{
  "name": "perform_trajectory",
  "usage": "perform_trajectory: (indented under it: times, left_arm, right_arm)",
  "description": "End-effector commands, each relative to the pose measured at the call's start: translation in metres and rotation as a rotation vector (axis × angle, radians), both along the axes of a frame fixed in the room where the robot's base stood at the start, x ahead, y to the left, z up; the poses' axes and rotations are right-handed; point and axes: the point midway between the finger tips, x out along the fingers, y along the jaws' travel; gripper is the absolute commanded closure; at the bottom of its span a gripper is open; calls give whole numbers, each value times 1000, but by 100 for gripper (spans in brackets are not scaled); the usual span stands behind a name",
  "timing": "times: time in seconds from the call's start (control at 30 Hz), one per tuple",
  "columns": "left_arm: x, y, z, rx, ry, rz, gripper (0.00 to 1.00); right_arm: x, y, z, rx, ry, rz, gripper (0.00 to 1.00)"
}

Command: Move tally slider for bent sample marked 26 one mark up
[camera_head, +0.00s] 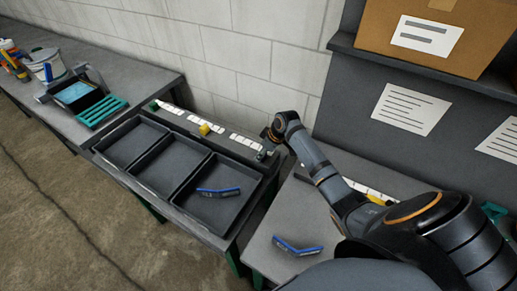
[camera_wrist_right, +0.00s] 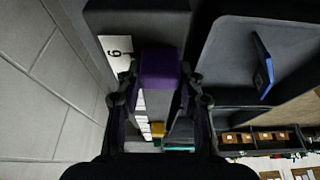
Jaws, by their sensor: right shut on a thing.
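My right gripper (camera_head: 264,153) is at the right end of the tally rail (camera_head: 212,131) behind the trays. In the right wrist view my right gripper (camera_wrist_right: 160,78) is shut on a purple slider (camera_wrist_right: 160,64), one finger on each side. A white label (camera_wrist_right: 117,52) with a digit shows beside it. A yellow slider (camera_head: 205,129) sits midway along the rail; it also shows in the wrist view (camera_wrist_right: 157,129). One blue bent sample (camera_head: 218,192) lies in the right tray compartment, another (camera_head: 298,246) on the right table. Their markings are too small to read. My left gripper is not in view.
Three dark tray compartments (camera_head: 134,142) stand in front of the rail; the left and middle ones look empty. A block wall (camera_head: 240,60) is close behind. A cardboard box (camera_head: 435,30) sits on a shelf at right. A bucket (camera_head: 46,63) stands far left.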

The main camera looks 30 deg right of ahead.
Motion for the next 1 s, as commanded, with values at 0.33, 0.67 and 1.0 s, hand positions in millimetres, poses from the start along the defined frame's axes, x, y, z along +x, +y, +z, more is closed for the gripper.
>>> perform_trajectory:
  times: [0.33, 0.67, 1.0]
  left_arm:
    - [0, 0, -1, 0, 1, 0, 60]
    - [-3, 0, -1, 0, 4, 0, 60]
    - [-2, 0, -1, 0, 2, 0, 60]
  right_arm:
    - [-2, -2, -3, -5, 7, -1, 40]
    - [-2, -3, 3, -4, 2, -1, 40]
    - [-28, -19, 73, -10, 1, 0, 40]
